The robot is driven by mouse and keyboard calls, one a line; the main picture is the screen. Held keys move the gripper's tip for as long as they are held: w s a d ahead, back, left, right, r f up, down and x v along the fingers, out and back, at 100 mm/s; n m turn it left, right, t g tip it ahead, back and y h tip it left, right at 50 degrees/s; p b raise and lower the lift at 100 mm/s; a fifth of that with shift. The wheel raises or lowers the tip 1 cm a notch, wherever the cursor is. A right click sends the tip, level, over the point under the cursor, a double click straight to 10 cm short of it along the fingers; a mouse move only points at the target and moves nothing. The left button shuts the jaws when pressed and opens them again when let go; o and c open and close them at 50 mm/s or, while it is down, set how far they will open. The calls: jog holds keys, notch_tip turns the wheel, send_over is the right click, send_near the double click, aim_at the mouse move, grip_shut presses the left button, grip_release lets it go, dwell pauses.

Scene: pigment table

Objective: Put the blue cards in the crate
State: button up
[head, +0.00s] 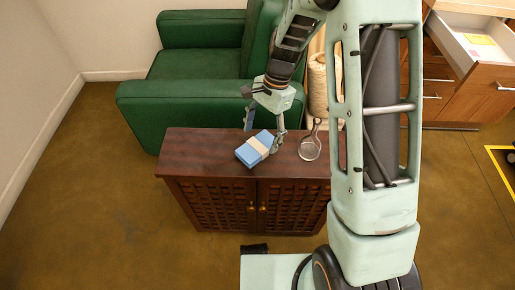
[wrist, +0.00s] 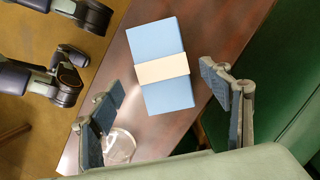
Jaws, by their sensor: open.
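The blue cards (head: 250,155) are a banded stack with a cream strip around the middle, lying flat on top of the dark wooden cabinet (head: 197,146). In the wrist view the blue cards (wrist: 154,40) lie between and beyond my two fingers. My gripper (head: 263,131) is open above the cabinet top, close to the stack. In the wrist view my gripper (wrist: 161,82) holds nothing, with one finger on each side. Whether a finger touches the stack is unclear. No crate can be made out in either view.
A magnifying glass (head: 310,148) lies on the cabinet to the right of the cards. A green armchair (head: 180,101) stands behind the cabinet. An open drawer (head: 480,45) with papers is at the far right. The floor on the left is clear.

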aim_at(258, 145)
jog(key=x, duration=0.3)
jog(key=shift+w+a+f+b, duration=0.1)
jog(key=shift+a+f+b, duration=0.05)
jog(key=shift+f+b, duration=0.2)
jog(key=c, duration=1.5)
